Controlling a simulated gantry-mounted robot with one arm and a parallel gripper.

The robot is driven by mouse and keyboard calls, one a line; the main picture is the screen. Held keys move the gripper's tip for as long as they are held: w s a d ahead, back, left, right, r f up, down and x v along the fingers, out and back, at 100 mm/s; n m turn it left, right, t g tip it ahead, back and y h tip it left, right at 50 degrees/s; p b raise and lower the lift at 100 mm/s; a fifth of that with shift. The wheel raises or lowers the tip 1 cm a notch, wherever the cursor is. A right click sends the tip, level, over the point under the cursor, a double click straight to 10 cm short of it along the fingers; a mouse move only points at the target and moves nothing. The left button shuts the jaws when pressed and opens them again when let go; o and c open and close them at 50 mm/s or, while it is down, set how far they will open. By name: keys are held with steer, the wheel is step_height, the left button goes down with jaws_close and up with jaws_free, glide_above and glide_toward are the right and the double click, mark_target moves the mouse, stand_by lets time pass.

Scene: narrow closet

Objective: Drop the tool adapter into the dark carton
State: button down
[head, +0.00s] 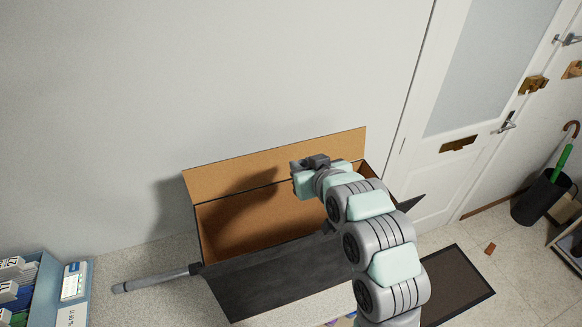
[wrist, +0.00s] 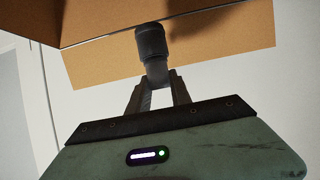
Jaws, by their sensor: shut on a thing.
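The dark carton (head: 270,285) stands open against the wall in the head view, black outside and brown inside, with its flaps folded out. My arm reaches over its right part, and my gripper (head: 309,163) is near the back flap. In the wrist view my gripper (wrist: 158,92) is shut on the tool adapter (wrist: 152,42), a short dark cylinder with a greyer lower end. Brown carton board (wrist: 215,55) shows behind the adapter there. I cannot make out the adapter clearly in the head view. The arm hides the carton's right end.
A grey rod (head: 150,281) sticks out left of the carton. A blue bin (head: 40,300) with several items stands at the lower left. A dark mat (head: 458,285), a small reddish block (head: 490,248) and an umbrella stand (head: 540,198) are at right by the white door (head: 450,110).

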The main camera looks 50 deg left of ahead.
steer(key=shift+w+f+b, duration=0.15)
steer(key=shift+f+b, duration=0.15)
steer(key=shift+f, duration=0.45)
steer(key=shift+d+f+b, duration=0.1)
steer(key=shift+f+b, duration=0.65)
steer(key=shift+f, duration=1.4)
steer(key=c, duration=1.1)
jaws_free()
steer(key=b+v, duration=0.2)
steer(key=v, duration=0.8)
steer(key=shift+d+r, duration=0.15)
steer(key=shift+d, duration=0.2)
